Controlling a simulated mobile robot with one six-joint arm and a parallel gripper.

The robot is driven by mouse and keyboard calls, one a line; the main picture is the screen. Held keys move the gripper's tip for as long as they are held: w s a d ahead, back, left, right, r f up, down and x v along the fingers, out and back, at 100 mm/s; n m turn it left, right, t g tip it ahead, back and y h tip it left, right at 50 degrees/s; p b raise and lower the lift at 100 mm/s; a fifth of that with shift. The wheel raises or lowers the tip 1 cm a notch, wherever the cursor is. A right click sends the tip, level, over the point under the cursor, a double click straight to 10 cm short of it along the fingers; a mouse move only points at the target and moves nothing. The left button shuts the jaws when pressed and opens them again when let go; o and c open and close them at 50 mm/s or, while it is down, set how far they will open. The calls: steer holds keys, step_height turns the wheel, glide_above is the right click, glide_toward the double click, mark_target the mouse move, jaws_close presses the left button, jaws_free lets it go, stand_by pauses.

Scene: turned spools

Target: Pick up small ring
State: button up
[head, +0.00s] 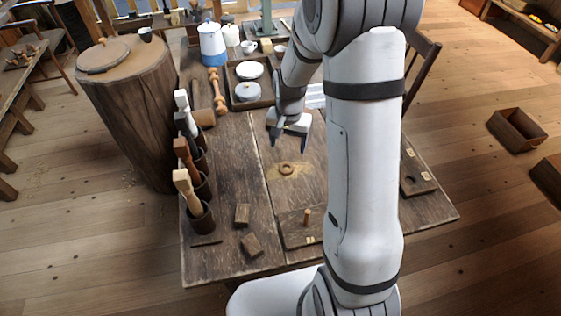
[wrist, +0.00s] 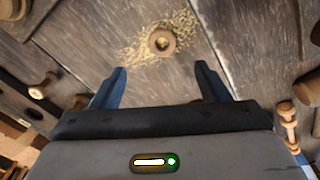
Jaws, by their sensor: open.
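The small ring (head: 286,169) is brown, with a hole in its middle. It lies flat on the wooden table among a scatter of pale shavings. In the wrist view the ring (wrist: 162,42) shows beyond my fingertips, roughly centred between them. My gripper (head: 289,138) is above the table, on the far side of the ring in the head view. Its two fingers (wrist: 160,72) are apart with nothing between them. The ring is clear of the fingers.
A board with an upright peg (head: 307,217) stands at the table's near edge. Small wooden blocks (head: 243,214) lie to its left. Mallets in dark cups (head: 201,215) line the left edge. A tray with white lidded pots (head: 249,70) and a blue-white jug (head: 212,44) are at the back.

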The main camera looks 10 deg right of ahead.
mark_target(286, 164)
steer(key=shift+m, duration=0.3)
steer(key=f, duration=0.7)
steer(key=w+f, duration=0.1)
steer(key=f, duration=0.3)
steer(key=shift+f+p, duration=0.25)
steer(key=shift+p, duration=0.1)
steer(key=shift+c, duration=0.3)
steer(key=c, duration=1)
step_height(286, 164, up, 10)
steer(key=shift+b, duration=0.4)
steer(key=shift+r, duration=0.1)
